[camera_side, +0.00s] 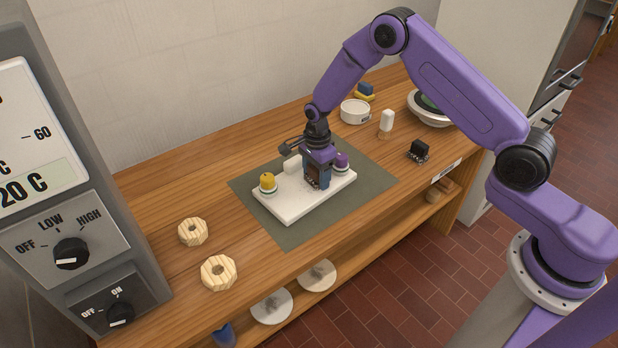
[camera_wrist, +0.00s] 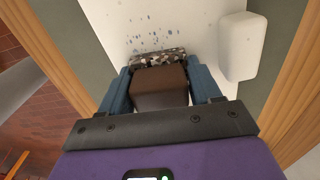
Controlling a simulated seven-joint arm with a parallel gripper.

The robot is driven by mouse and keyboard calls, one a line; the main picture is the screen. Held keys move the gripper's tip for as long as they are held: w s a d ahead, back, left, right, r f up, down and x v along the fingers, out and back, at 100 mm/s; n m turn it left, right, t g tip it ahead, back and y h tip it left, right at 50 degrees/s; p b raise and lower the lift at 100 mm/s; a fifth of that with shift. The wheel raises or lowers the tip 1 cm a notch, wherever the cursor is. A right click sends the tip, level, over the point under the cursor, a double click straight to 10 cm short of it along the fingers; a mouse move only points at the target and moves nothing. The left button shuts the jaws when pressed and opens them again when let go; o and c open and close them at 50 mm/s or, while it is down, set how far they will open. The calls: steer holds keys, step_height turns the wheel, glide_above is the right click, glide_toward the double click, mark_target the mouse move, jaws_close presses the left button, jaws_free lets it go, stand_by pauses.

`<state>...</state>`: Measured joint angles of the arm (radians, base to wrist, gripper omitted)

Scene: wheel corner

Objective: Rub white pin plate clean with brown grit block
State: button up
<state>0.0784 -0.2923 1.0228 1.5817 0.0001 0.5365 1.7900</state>
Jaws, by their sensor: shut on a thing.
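The white pin plate (camera_side: 292,211) lies on a grey-green mat. A yellow knob-like piece (camera_side: 267,182) stands at its left end and a purple one (camera_side: 341,161) at its right end. My gripper (camera_side: 318,184) points down over the plate between them. In the wrist view, its blue fingers are shut on the brown grit block (camera_wrist: 160,88), which has a speckled grey-and-white far edge. The plate also shows there (camera_wrist: 130,20), with scattered blue-grey specks just beyond the block. I cannot tell whether the block touches the plate.
Two pale wooden rings (camera_side: 193,232) (camera_side: 219,273) lie at the left. A white tub (camera_side: 355,111), a white-topped piece (camera_side: 386,122) and a black part (camera_side: 418,151) stand at the right. The mat's front strip (camera_side: 340,213) is clear.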

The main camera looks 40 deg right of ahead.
mark_target(296, 194)
steer(key=shift+w+d, duration=0.1)
steer(key=shift+d, duration=1.5)
steer(key=shift+s+a, duration=0.2)
steer(key=shift+a, duration=2.4)
steer(key=shift+s+a, duration=0.15)
steer(key=shift+a, duration=2.45)
steer(key=shift+w+d, duration=0.15)
steer(key=shift+d, duration=1.6)
steer(key=shift+w+d, duration=0.2)
steer(key=shift+d, duration=1.55)
steer(key=shift+w+d, duration=0.15)
steer(key=shift+d, duration=1.6)
steer(key=shift+s+a, duration=0.2)
steer(key=shift+a, duration=2.4)
steer(key=shift+s+a, duration=0.2)
steer(key=shift+a, duration=2.35)
step_height(296, 194, up, 8)
steer(key=shift+r, duration=0.1)
